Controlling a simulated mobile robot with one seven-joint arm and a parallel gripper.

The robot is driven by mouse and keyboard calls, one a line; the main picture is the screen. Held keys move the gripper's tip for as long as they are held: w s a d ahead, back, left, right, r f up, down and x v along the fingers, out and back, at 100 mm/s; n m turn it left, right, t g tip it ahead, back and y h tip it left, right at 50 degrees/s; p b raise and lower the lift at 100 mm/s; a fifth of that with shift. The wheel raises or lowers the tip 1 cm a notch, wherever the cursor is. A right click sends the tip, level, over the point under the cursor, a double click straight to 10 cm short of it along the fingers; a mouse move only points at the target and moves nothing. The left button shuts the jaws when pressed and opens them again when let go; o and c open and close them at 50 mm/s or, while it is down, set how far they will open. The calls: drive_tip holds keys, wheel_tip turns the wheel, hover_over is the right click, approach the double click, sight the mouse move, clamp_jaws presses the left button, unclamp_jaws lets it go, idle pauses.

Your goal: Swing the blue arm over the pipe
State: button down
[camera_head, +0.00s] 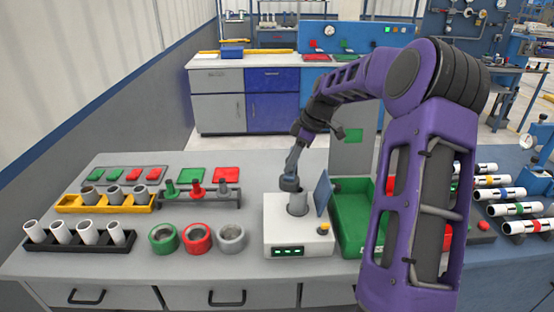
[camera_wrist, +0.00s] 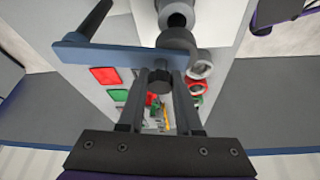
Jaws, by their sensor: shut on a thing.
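My gripper (camera_wrist: 159,82) is shut on the arm's dark knob (camera_wrist: 158,76).
A green bin (camera_head: 347,238) is right of the machine. Several rings (camera_head: 197,238) sit to the left, with a black rack of white pipes (camera_head: 80,237) and a yellow rack (camera_head: 78,205) farther left.

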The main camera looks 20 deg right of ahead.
drive_tip(key=shift+s+d+n+g, duration=0.3)
drive_tip(key=shift+d+n, duration=0.3)
drive_tip(key=shift+n, duration=0.05)
drive_tip(key=shift+s+d+n+g, duration=0.25)
drive_tip(key=shift+d+n+g, duration=0.05)
drive_tip(key=shift+d+n, duration=0.35)
drive_tip(key=c, duration=0.6)
unclamp_jaws()
drive_tip(key=v, duration=1.7)
drive_tip(key=shift+d, duration=0.3)
drive_tip(key=shift+s, duration=0.1)
